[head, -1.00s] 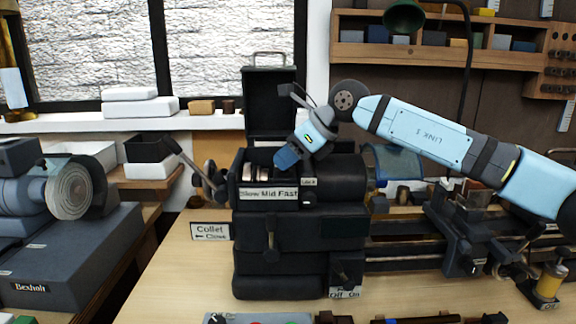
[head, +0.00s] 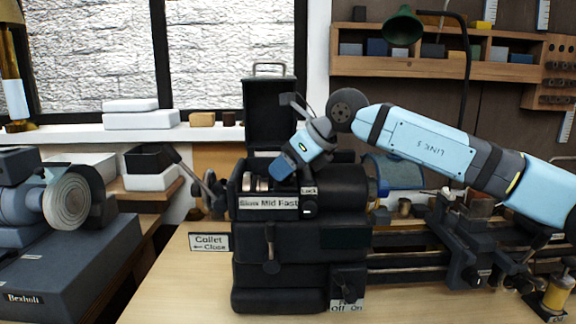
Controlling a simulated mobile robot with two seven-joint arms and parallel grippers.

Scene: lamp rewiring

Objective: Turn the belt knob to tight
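The black lathe headstock (head: 300,238) stands on the bench with its lid (head: 270,115) raised. Pulleys (head: 254,182) show in its open top, above a "Slow Mid Fast" label (head: 268,203). A small dark knob (head: 309,209) sits under a label that seems to read "Lock". I cannot tell which control is the belt knob; no "tight" marking is readable. My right gripper (head: 283,168) comes in from the right, pointing down and left over the open top. Its blue tip hides part of the opening, and its finger gap is not clear. My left gripper is not in view.
A lever with a dark knob (head: 270,267) hangs on the headstock front. An "Off On" switch (head: 347,290) is at lower right. A "Collet Close" sign (head: 209,242) stands left. A grinder (head: 68,202) is farther left. The bench front left is clear.

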